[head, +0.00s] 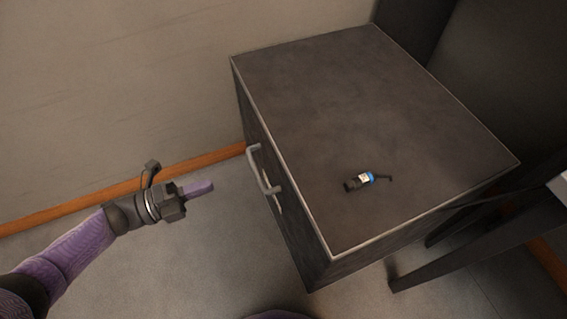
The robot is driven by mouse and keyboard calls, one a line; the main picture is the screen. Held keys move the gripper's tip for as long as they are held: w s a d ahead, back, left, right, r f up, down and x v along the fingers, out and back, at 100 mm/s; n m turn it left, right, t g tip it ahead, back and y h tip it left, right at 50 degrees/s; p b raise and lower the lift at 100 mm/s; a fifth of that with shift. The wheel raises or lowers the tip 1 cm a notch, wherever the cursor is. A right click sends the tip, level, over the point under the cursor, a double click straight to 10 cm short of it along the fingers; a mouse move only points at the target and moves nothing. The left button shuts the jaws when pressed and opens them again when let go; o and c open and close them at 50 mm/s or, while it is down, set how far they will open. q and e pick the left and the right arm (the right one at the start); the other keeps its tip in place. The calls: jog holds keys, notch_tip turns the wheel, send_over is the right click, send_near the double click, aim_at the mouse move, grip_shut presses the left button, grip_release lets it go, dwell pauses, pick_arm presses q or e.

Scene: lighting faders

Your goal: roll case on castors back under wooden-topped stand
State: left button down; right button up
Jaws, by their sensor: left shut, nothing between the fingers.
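The dark grey case (320,110) stands on the floor in the head view, with light metal edging around its top. A pale grey bar handle (262,172) sticks out from its left face. My left gripper (207,187) is shut and empty. It is left of the handle, with a visible gap between them. The castors are hidden from this angle. Part of a dark stand (465,245) with legs shows at the right edge. Its wooden top is not visible. My right gripper is not in view.
A small black item with a blue and white band (361,182) lies on the case top. A beige wall (110,85) with an orange-brown skirting strip (100,199) runs behind at the left. Grey floor (215,260) is clear left of the case.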

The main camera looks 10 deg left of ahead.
aim_at(281, 160)
pick_arm(q)
jog(key=b+x, duration=0.1)
jog(key=x, duration=0.5)
jog(key=b+x, duration=0.1)
jog(key=x, duration=0.6)
jog(key=shift+f, duration=0.2)
jog(key=shift+w+d+b, duration=0.3)
jog(key=shift+d+b, duration=0.05)
jog(key=shift+d, duration=0.05)
jog(key=shift+r, duration=0.1)
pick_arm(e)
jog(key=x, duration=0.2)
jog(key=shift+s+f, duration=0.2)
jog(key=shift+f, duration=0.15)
